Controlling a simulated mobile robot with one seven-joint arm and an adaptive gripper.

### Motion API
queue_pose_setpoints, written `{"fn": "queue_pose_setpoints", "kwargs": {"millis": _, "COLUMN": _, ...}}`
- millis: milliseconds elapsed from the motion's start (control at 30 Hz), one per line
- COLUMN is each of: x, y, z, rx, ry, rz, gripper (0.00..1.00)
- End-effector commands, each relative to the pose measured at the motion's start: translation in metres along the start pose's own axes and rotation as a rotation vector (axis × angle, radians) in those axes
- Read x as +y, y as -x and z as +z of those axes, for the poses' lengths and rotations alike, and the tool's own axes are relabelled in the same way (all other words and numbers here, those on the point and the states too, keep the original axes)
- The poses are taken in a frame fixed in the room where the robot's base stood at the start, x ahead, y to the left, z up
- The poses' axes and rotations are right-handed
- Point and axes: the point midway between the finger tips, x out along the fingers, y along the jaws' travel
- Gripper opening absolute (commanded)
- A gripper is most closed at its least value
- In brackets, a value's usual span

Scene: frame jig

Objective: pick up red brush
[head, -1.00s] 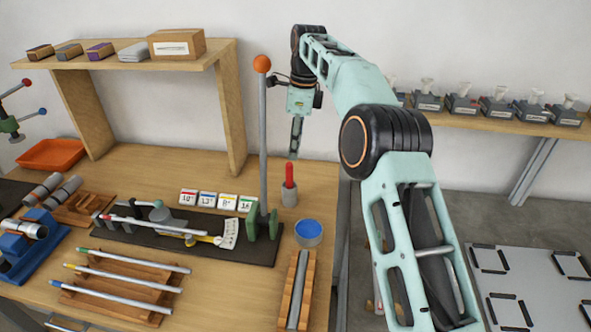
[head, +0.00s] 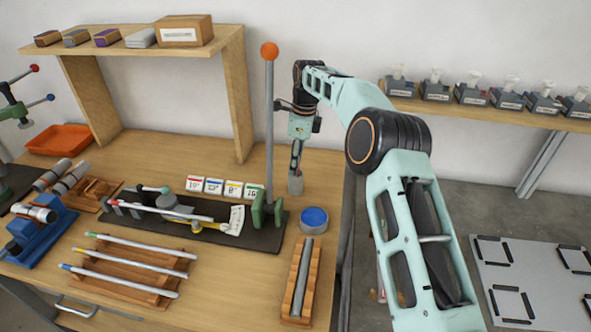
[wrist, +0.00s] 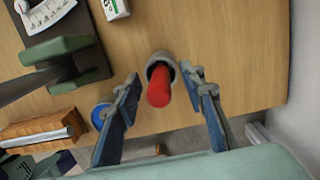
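The red brush (wrist: 158,88) stands in a small grey cup (wrist: 161,62) on the wooden bench. In the wrist view its red end points toward the camera, between my two fingers. My gripper (wrist: 168,108) is open, with one blue-grey finger on each side of the brush and a visible gap on both sides. In the head view my gripper (head: 296,168) is low, right over the cup (head: 295,185), and hides most of the brush.
A blue-topped round tin (head: 314,220) stands in front of the cup. A tall grey lever with an orange ball (head: 269,51) rises close to the left of my gripper. Small labelled blocks (head: 232,189) stand left of it. The bench's right edge is near.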

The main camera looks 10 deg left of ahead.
Motion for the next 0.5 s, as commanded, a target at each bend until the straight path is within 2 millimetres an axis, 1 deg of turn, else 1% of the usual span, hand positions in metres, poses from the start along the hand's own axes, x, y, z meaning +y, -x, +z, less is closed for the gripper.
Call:
{"fn": "queue_pose_setpoints", "kwargs": {"millis": 233, "x": 0.0001, "y": -0.0028, "z": -0.0002, "rx": 0.000, "ry": 0.000, "rz": 0.000, "gripper": 0.37}}
{"fn": "queue_pose_setpoints", "kwargs": {"millis": 267, "x": 0.0001, "y": -0.0028, "z": -0.0003, "rx": 0.000, "ry": 0.000, "rz": 0.000, "gripper": 0.35}}
{"fn": "queue_pose_setpoints", "kwargs": {"millis": 500, "x": 0.0001, "y": -0.0025, "z": -0.0002, "rx": 0.000, "ry": 0.000, "rz": 0.000, "gripper": 0.09}}
